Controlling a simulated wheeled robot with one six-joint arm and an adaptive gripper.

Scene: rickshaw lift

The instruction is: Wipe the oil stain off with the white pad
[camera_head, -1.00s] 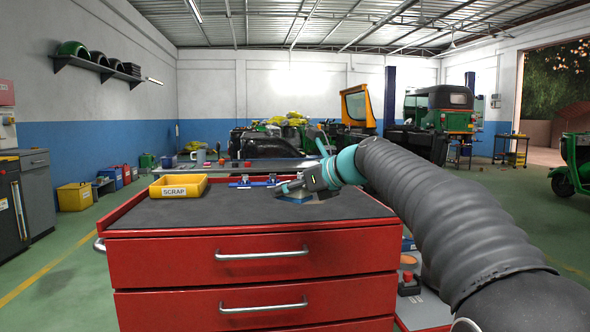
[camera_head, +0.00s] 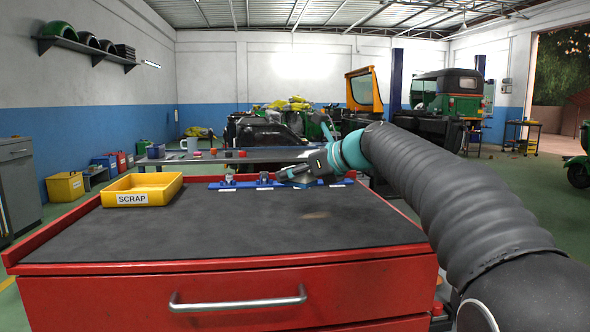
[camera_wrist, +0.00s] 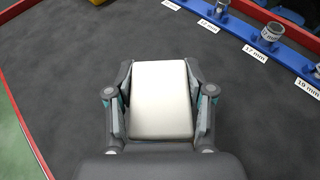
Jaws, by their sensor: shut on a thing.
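My gripper (camera_head: 288,176) is shut on the white pad, over the back right part of the red cabinet's dark mat. In the wrist view the pad (camera_wrist: 161,98) sits between both fingers, pale face up. In the head view its edge (camera_head: 302,184) looks dark and bluish. The pad seems to be held above the mat, but the exact gap is hard to tell. A faint brownish mark (camera_head: 316,215), apparently the oil stain, shows on the mat in front of the gripper. I cannot make out the stain in the wrist view.
A yellow SCRAP tray (camera_head: 143,190) stands at the mat's back left. A blue socket rack (camera_head: 245,184) with size labels runs along the back edge. The mat (camera_head: 200,228) is otherwise clear, with a raised red rim around it. A grey bench with a mug stands behind.

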